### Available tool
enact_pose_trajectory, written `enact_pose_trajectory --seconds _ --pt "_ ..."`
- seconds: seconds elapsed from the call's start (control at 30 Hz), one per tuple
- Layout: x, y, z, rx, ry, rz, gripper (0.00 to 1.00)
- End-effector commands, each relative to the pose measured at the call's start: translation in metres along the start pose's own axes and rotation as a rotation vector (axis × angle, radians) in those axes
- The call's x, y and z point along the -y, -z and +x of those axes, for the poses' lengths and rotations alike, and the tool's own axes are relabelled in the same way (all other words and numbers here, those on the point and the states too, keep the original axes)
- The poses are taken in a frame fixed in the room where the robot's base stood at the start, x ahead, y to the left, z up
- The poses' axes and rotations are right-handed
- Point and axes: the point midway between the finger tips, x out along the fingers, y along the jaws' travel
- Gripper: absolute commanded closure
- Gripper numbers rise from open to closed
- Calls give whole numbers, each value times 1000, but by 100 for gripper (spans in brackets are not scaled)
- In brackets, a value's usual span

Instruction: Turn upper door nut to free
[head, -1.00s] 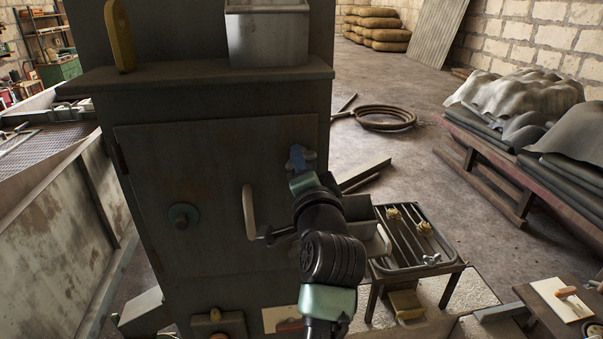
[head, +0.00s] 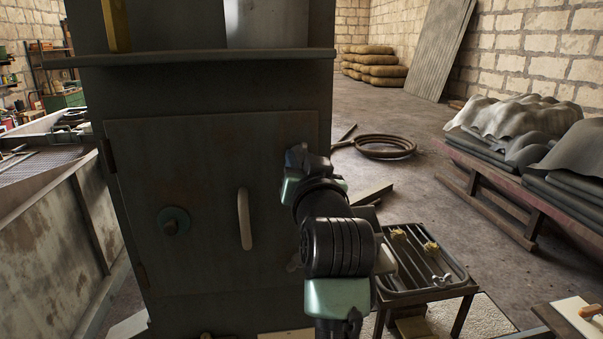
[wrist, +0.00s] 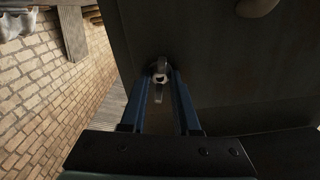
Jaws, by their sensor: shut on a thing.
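The grey metal door (head: 190,190) is shut in the cabinet front, with a pale vertical handle (head: 244,218) at its right. My gripper (head: 297,156) is at the door's upper right edge in the head view, and my wrist hides most of the fingers. In the wrist view, the upper door nut (wrist: 160,78) sits between the tips of my two blue fingers, which are shut on it. One wing of the nut points down between the fingers. A second nut (head: 293,264) is partly hidden behind my arm, lower on the door edge.
A round green knob (head: 173,221) sticks out at the door's lower left. A ledge (head: 200,57) runs above the door. A tray stand (head: 425,265) with small brass parts stands right of my arm. Open floor and a coiled hose (head: 385,146) lie behind.

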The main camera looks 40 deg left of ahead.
Motion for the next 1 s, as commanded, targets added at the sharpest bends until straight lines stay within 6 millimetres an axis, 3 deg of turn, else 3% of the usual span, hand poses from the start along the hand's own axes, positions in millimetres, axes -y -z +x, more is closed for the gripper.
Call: enact_pose_trajectory --seconds 0.4,1.0 --pt "0 0 0 -1 0 -208 100" --pt "0 1 0 -1 -1 -241 100"
